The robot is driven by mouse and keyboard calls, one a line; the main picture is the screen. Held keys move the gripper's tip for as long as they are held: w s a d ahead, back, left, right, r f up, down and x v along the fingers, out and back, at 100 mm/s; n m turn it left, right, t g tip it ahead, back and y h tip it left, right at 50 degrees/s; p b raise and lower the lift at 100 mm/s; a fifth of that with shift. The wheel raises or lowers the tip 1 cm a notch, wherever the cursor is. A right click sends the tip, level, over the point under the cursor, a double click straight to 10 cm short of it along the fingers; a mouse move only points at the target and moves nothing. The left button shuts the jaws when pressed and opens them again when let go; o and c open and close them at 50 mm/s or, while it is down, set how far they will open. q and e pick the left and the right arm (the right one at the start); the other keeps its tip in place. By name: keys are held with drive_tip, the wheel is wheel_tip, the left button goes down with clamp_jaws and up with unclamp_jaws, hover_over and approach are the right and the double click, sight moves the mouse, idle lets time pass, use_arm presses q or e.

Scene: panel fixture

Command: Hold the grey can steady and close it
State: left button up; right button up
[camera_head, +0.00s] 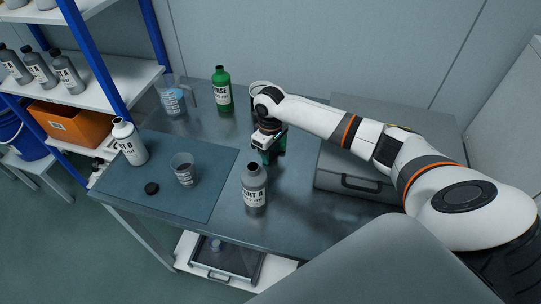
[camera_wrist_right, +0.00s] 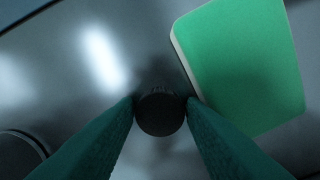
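The grey can (camera_head: 254,190), a bottle shape with a white label, stands upright near the table's front edge; its neck shows no black cap. My right gripper (camera_head: 266,154) is over the table just behind the can. In the right wrist view, its dark green fingers (camera_wrist_right: 160,112) meet both sides of a small black ribbed cap (camera_wrist_right: 160,114). The cap is hidden in the head view. Another black cap (camera_head: 151,188) lies on the blue-grey mat (camera_head: 205,205). My left gripper is not in view.
A pale can (camera_head: 130,143) and a clear cup (camera_head: 184,170) stand on the mat. A jug (camera_head: 172,96) and a green bottle (camera_head: 221,90) stand behind. A grey case (camera_head: 345,182) is at right. A green block (camera_wrist_right: 245,60) shows beside the fingers.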

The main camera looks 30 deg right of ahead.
drive_tip(key=c, duration=0.6)
wheel_tip(320, 180, up, 10)
drive_tip(key=shift+r, duration=0.1)
idle(0.5)
